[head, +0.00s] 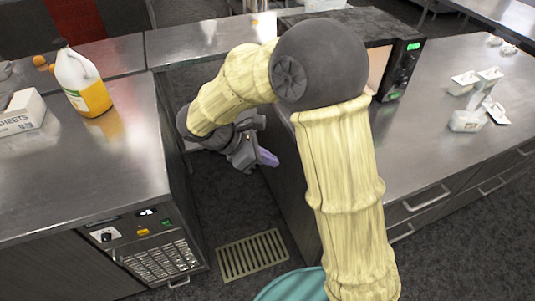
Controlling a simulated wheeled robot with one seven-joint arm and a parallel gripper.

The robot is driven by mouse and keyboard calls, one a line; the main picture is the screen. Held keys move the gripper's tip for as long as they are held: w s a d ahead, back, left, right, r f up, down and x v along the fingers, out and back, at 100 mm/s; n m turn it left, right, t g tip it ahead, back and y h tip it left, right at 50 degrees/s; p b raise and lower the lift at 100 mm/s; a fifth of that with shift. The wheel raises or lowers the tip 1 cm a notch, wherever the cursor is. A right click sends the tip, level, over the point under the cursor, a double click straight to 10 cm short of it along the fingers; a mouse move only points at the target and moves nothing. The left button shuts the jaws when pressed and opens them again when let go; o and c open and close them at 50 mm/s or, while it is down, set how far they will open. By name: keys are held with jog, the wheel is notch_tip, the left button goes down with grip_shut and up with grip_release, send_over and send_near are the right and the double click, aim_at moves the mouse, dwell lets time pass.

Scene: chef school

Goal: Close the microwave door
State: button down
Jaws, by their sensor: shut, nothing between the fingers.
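The microwave (403,68) stands on the right-hand counter at the back, dark, with green lights on its control panel. A pale strip, perhaps its lit inside, shows just left of the panel. My arm's large dark joint covers most of its front, so I cannot make out the door or how far open it is. My gripper (267,158) hangs low over the gap between the two counters, left of and below the microwave. It is shut and empty, and appears apart from the microwave.
The right counter (430,130) carries several small white containers (467,121). The left counter (130,165) holds a jug of orange liquid (82,82) and a white box (22,115). A floor grate (252,255) and a teal round object (290,286) lie below in the aisle.

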jog(key=w+d+f+p, duration=0.1)
jog(key=d+f, duration=0.3)
jog(key=d, duration=0.4)
jog(key=shift+w+d+f+p, duration=0.2)
jog(key=shift+d+f+p, duration=0.1)
jog(key=shift+d+f, duration=0.05)
